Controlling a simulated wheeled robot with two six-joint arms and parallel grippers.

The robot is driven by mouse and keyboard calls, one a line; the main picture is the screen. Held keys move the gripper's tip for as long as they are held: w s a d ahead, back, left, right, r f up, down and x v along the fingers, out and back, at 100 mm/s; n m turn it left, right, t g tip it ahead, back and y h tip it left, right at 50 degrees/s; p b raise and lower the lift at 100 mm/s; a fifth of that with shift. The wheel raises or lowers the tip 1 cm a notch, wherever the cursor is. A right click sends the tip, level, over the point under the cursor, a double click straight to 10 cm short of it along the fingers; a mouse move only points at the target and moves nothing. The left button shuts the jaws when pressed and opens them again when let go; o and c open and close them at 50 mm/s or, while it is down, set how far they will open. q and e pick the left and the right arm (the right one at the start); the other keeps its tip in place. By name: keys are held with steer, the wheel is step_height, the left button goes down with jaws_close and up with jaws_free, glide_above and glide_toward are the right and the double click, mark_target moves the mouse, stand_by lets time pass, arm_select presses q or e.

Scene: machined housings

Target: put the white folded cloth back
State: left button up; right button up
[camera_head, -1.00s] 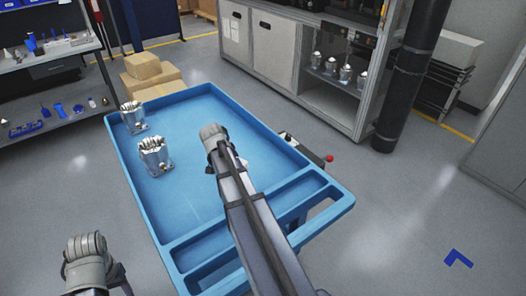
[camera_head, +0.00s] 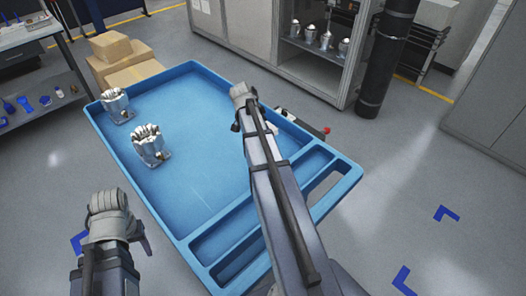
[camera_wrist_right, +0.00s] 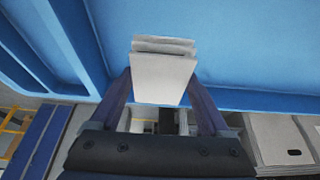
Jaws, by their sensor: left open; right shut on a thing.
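The white folded cloth (camera_wrist_right: 162,72) shows in the right wrist view as a flat, layered block between the two dark fingers of my right gripper (camera_wrist_right: 160,88). The fingers are shut on it, and the blue tray surface fills the picture beyond it. In the head view my right gripper (camera_head: 247,122) is over the right edge of the blue cart top; its own arm mostly covers it, and the cloth cannot be made out there. My left gripper (camera_head: 140,240) is at the lower left of the head view, beside the cart's left edge, open, with no object visible in it.
The blue cart top (camera_head: 205,130) has a raised rim and front compartments. Two metal machined housings (camera_head: 150,148) (camera_head: 117,106) stand at its left; its middle is clear. Cardboard boxes (camera_head: 122,62), a shelf with more housings (camera_head: 322,40) and a black column (camera_head: 385,65) stand behind.

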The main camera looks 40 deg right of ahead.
steer(key=shift+f+b, duration=4.55)
steer(key=shift+f, duration=0.3)
steer(key=shift+f, duration=0.25)
steer(key=o, duration=1)
steer(key=shift+r, duration=0.1)
steer(key=shift+p+v, duration=0.7)
steer(key=shift+v, duration=0.15)
steer(key=p+v, duration=0.9)
steer(key=v, duration=0.1)
steer(key=shift+r+p, duration=0.3)
steer(key=shift+p, duration=0.1)
